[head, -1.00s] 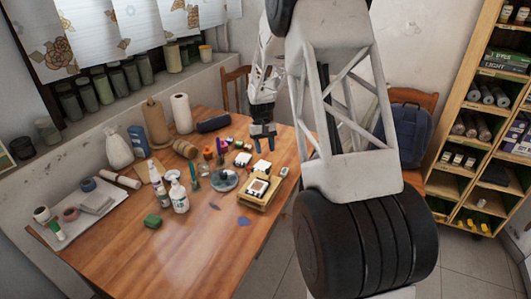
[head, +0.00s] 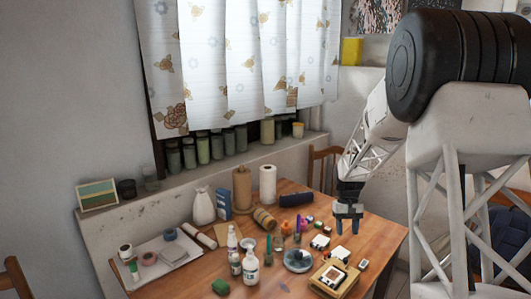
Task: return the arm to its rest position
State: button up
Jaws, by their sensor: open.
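My gripper (head: 347,221) hangs at the end of my white lattice arm in the right half of the head view. It points down above the back right part of the wooden table (head: 385,246). Its two dark fingers are apart, with nothing visible between them. Small items stand behind and to the left of it, and I cannot tell its exact height above the table.
On the table are a white bottle (head: 251,268), a round dish (head: 298,260), a yellow-framed block (head: 333,277), paper rolls (head: 267,185) and a white tray (head: 165,258). Jars (head: 204,150) line the ledge under the curtain (head: 235,65). A chair (head: 324,167) stands behind the table.

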jog(key=s+a+r+t, duration=0.2)
jog(key=s+a+r, duration=0.1)
jog(key=s+r, duration=0.65)
jog(key=s+a+r+t, duration=0.1)
jog(key=s+a+r, duration=0.45)
jog(key=s, duration=0.75)
jog(key=s+a+r+t, duration=0.1)
jog(key=s+r+t, duration=0.1)
jog(key=s, duration=2)
jog(key=shift+s+a+t, duration=0.35)
jog(key=shift+a+t, duration=0.05)
jog(key=shift+t, duration=0.3)
jog(key=shift+r, duration=0.1)
